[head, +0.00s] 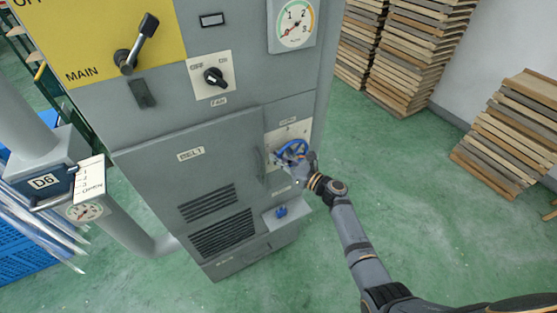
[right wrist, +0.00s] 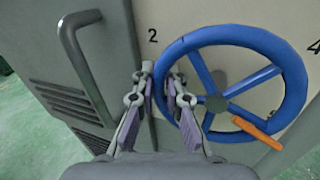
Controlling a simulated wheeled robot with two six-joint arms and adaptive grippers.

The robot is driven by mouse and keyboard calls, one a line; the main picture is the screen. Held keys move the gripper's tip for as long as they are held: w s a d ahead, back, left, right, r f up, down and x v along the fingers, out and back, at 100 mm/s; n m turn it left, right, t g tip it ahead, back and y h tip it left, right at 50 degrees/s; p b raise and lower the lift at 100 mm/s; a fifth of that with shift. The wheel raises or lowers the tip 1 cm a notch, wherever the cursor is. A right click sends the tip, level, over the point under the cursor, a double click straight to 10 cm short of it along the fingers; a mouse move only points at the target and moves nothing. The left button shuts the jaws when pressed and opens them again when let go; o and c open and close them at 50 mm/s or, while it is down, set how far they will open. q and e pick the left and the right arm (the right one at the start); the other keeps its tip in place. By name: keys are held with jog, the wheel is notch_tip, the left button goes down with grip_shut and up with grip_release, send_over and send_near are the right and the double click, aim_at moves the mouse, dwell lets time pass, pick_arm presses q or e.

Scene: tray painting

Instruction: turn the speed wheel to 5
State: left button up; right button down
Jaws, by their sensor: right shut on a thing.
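The blue speed wheel (head: 293,147) is on a pale plate (head: 290,131) on the lower right of the grey cabinet's front. In the right wrist view the wheel (right wrist: 240,37) shows spokes, a grey hub and an orange bar (right wrist: 257,132) at its lower right. The numbers 2 (right wrist: 153,36) and 4 (right wrist: 314,46) show on the plate; other marks are hidden or out of frame. My right gripper (head: 296,158) is at the wheel. In the right wrist view its fingers (right wrist: 161,78) are shut on the left part of the rim. My left gripper is not in view.
The grey cabinet (head: 160,175) has a vertical handle (right wrist: 75,60) left of the wheel. A blue knob (head: 281,212) sits below the wheel and a round gauge (head: 295,24) above it. Stacked boards (head: 515,130) stand at right. Green floor (head: 410,190) is open between.

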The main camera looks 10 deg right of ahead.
dwell(0.4)
jog(key=c, duration=1.4)
grip_release()
jog(key=v, duration=1.2)
jog(key=shift+d, duration=0.1)
